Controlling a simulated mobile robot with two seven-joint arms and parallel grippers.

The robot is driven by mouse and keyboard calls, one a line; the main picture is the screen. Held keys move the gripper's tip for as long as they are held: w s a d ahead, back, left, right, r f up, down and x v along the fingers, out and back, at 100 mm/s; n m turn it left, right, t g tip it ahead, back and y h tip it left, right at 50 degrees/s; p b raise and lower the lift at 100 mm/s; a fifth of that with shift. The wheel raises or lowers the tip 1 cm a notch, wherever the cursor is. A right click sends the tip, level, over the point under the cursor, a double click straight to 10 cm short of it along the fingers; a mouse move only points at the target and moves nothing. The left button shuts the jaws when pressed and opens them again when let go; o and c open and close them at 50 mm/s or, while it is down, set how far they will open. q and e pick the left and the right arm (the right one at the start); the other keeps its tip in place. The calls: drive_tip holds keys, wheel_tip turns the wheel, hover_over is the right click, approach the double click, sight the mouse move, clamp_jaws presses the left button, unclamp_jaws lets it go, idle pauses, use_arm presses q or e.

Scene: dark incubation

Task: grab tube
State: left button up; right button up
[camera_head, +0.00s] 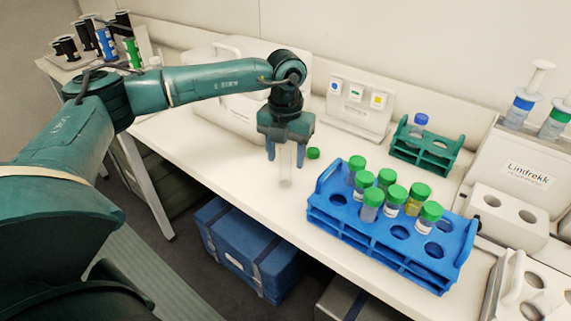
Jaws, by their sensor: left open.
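A clear tube (286,168) with no cap showing is upright at the white bench's front left. My left gripper (286,152) points down over it, open, with one finger on each side of its upper part; I cannot tell whether they touch it. A loose green cap (313,153) lies just right of the gripper. A blue rack (395,260) holds several green-capped tubes (387,177) and has some empty holes. A small green rack (425,162) behind it holds one blue-capped tube (420,122). My right gripper is not in view.
A white box with a handle (225,90) stands behind my left arm. A panel with coloured buttons (358,105) is at the back. White equipment labelled Lindrekk (525,170) fills the right. A blue case (250,245) sits below the bench's front edge.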

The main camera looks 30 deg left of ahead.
use_arm(q)
drive_tip(key=shift+c, duration=0.4)
drive_tip(key=c, duration=1)
drive_tip(key=shift+o, duration=0.2)
